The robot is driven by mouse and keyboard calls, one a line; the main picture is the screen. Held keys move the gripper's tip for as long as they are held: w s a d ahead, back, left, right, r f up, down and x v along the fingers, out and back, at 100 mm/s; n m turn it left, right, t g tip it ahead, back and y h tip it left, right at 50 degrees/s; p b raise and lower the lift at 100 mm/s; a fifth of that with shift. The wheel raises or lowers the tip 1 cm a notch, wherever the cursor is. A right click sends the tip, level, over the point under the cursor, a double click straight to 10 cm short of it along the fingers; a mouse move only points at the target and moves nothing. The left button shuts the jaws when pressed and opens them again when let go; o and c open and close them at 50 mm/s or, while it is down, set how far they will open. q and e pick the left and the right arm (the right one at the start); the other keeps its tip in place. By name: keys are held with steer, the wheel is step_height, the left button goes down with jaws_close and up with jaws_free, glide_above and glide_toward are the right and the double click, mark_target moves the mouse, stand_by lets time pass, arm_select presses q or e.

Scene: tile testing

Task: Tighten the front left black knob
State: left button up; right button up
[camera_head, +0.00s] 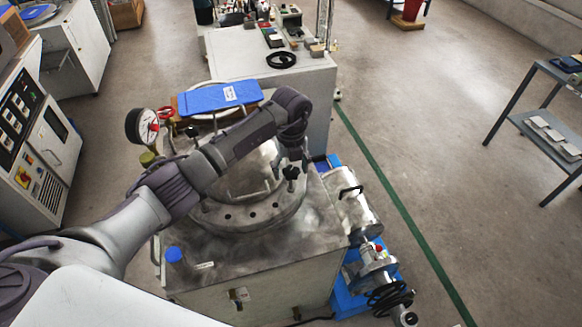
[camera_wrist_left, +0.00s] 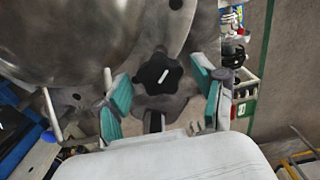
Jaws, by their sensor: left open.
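A black star-shaped knob (camera_head: 291,174) stands on the right side of the round metal flange (camera_head: 240,216) of the vessel. In the left wrist view the same kind of black knob (camera_wrist_left: 158,73) shows from above, with a pale stud end at its middle. My left gripper (camera_head: 293,148) hangs over that right-side knob. Its teal fingertips (camera_wrist_left: 165,93) are open, one on each side of the knob. I cannot tell whether they touch it. Another black knob (camera_head: 192,132) is at the back left of the vessel. My right gripper is not in view.
A blue plate (camera_head: 219,97) and a pressure gauge (camera_head: 142,126) are at the back of the vessel. A metal motor or pump (camera_head: 354,213) stands on a blue base to the right. A blue cap (camera_head: 174,255) is on the tank's front left.

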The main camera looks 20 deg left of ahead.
arm_select(q)
steer(key=c, duration=1.2)
steer(key=shift+o, duration=0.2)
steer(key=m+b, duration=0.4)
steer(key=m, duration=0.1)
steer(key=shift+f, duration=0.1)
steer(key=m+b, duration=0.3)
steer(key=m, duration=0.1)
steer(key=shift+m+b, duration=0.3)
steer(key=shift+m, duration=0.1)
steer(key=m+b, duration=0.3)
steer(key=m, duration=0.1)
steer(key=shift+r+m+b, duration=0.2)
steer(key=shift+m+b, duration=1)
steer(key=shift+m, duration=0.8)
